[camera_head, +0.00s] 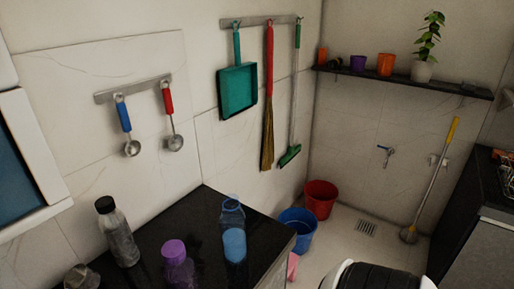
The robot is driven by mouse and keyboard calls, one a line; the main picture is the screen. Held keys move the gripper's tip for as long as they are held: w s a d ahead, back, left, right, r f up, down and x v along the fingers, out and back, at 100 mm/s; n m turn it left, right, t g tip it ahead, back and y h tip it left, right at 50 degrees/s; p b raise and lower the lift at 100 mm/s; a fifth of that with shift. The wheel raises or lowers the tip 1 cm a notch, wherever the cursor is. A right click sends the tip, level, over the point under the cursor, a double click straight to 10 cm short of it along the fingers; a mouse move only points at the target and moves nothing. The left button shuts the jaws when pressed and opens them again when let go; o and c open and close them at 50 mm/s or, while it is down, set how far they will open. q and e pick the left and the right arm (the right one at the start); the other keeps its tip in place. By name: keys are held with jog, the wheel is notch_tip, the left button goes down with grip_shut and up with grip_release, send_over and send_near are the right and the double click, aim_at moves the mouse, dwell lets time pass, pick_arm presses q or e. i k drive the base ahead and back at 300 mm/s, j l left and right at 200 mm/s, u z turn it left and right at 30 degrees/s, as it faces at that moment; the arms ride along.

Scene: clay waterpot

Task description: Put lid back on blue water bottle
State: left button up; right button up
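The blue water bottle (232,217) stands upright on the black counter, near its right edge. It is translucent, with a solid lighter blue lower part. Its narrow top looks uncovered, but it is too small to be sure. I cannot make out a separate lid for it.
A bottle with a purple cap (174,250) and a grey bottle with a black cap (119,238) stand on the black counter (203,210). A small grey object (80,278) is cut off at lower left. Blue (299,232) and red (320,200) buckets stand on the floor.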

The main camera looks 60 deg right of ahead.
aim_at(232, 217)
jog(key=z, duration=1.55)
jog(key=u, duration=2.3)
jog(key=z, duration=2.3)
jog(key=k+j+u, duration=0.1)
jog(key=k+u, duration=0.2)
